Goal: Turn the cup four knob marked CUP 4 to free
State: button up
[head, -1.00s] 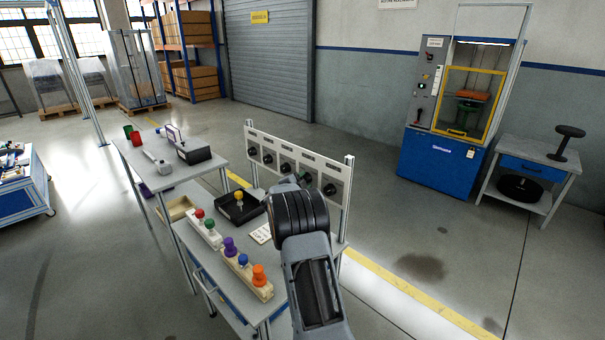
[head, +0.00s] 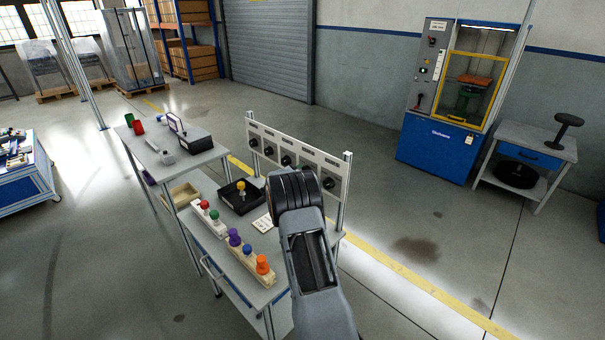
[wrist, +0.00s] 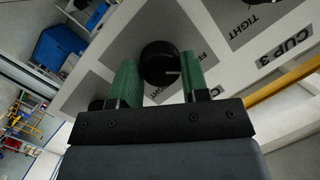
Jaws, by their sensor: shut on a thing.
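A black round knob (wrist: 160,63) on the panel is in the wrist view, between the two green fingers of my gripper (wrist: 158,76). The fingers are shut on it from both sides. A small pale mark on the knob points to the right in the picture. The neighbouring plate to the right reads CUP 3 (wrist: 285,48).
The panel stands at the back of a grey cart (head: 240,268) bearing wooden blocks with coloured knobs (head: 262,264), a black tray (head: 236,204) and a white card (head: 263,225). Other panel knobs (head: 269,150) sit close beside. Open floor lies to the right.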

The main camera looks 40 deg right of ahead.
jog(key=o, duration=0.9)
jog(key=b+v, duration=0.1)
jog(key=v, duration=1.2)
jog(key=shift+s+a+r, duration=0.1)
jog(key=shift+s+a, duration=0.05)
jog(key=shift+a, duration=0.25)
